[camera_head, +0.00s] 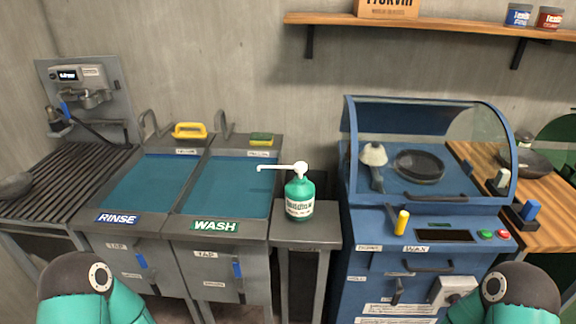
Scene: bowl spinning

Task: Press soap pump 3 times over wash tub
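A green soap bottle (299,199) with a white pump top stands upright on a small grey stand (321,236). Its long white spout (279,167) points left and reaches over the right edge of the wash tub. The wash tub (227,189) is filled with blue-green water and has a green WASH label on its front. Only teal and dark parts of my two arms show at the bottom left and bottom right. Neither gripper is in the picture.
The rinse tub (152,184) adjoins the wash tub on the left. A blue machine (420,190) with a clear curved cover stands right of the bottle. A yellow-handled brush (189,130) and a sponge (261,139) lie on the tubs' back edge. A shelf (430,24) hangs above.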

